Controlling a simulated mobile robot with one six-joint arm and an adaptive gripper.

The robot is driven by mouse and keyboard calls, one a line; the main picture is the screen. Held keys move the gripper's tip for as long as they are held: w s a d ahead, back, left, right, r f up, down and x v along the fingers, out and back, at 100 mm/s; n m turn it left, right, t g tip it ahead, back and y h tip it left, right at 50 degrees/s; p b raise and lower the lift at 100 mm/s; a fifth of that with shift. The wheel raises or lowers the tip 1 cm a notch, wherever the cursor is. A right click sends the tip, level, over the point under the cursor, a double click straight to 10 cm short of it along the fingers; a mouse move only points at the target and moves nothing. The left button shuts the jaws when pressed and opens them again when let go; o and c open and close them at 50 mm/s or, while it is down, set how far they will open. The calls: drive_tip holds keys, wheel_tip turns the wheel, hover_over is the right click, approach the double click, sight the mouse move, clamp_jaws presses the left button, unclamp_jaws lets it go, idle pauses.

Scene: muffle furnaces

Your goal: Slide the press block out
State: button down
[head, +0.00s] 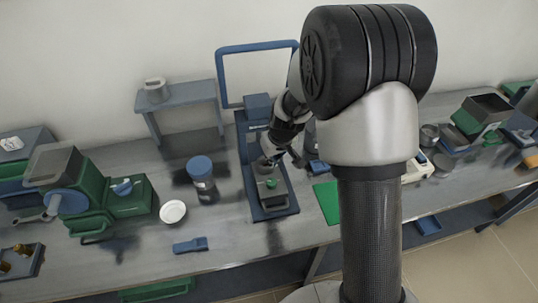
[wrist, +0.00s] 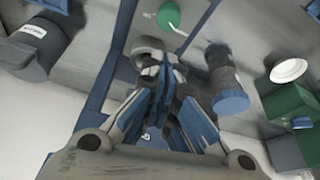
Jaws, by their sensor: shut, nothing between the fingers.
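The press (head: 263,214) stands mid-table in the head view, with a blue base and an upright blue frame at its back. A grey block (head: 268,196) with a green top part sits on its base, which I take to be the press block. My gripper (head: 279,157) is at the press, just behind and above this block. In the wrist view my gripper (wrist: 165,62) is shut and empty, its fingers pointing toward the press. A green round part (wrist: 176,19) lies beyond the fingertips. Whether the fingers touch the block is unclear.
A blue-lidded jar (head: 201,178) and a white bowl (head: 173,212) stand left of the press. A green furnace (head: 123,197) is farther left. A blue tool (head: 190,245) lies near the front edge. A green mat (head: 326,202) lies to the right. My arm hides some table.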

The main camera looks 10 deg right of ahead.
sight(269, 179)
drive_tip(key=b+x, duration=0.2)
drive_tip(key=x, duration=0.8)
drive_tip(key=shift+s+b, duration=0.1)
drive_tip(key=shift+b, duration=0.2)
drive_tip(key=shift+s, duration=0.15)
drive_tip(key=shift+s+b, duration=0.85)
drive_tip(key=shift+s, duration=0.35)
